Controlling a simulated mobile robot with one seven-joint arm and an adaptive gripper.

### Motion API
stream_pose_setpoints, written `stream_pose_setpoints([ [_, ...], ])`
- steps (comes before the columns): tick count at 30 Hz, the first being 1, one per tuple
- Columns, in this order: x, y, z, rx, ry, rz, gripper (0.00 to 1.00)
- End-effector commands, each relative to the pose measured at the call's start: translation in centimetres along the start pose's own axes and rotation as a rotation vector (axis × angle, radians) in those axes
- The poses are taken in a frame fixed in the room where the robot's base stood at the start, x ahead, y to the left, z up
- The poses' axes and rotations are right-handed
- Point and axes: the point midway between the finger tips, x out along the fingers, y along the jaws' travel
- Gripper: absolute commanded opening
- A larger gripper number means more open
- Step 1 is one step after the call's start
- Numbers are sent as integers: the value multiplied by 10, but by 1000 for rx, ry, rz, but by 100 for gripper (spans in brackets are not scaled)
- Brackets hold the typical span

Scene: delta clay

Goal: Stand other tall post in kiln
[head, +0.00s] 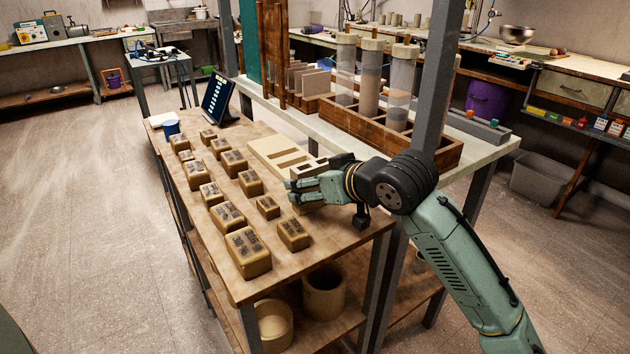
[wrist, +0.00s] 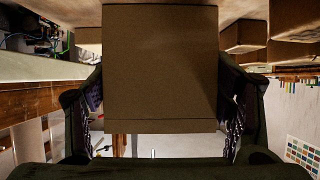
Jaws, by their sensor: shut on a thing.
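My gripper (head: 292,190) is near the front right of the wooden table, its fingers pointing left. In the wrist view its two fingers (wrist: 160,110) sit on either side of a large plain brown block (wrist: 160,65), and they are shut on it. The block fills the middle of that view, and its far end is hidden. In the head view my fingers mostly cover the held block. A tan slotted piece (head: 309,167) shows just behind my gripper. I cannot pick out the kiln or another tall post for certain.
A grey upright (head: 440,75) and a wooden rack of cylinders (head: 437,150) are close to my arm.

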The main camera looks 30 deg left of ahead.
Motion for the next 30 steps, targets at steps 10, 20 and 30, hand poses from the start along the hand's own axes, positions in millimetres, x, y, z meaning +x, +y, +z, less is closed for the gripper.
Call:
stream_pose_setpoints([
  [10,1,0,1,-1,1,0,79],
  [20,1,0,1,-1,1,1,95],
  [30,-5,1,-1,0,2,2,95],
])
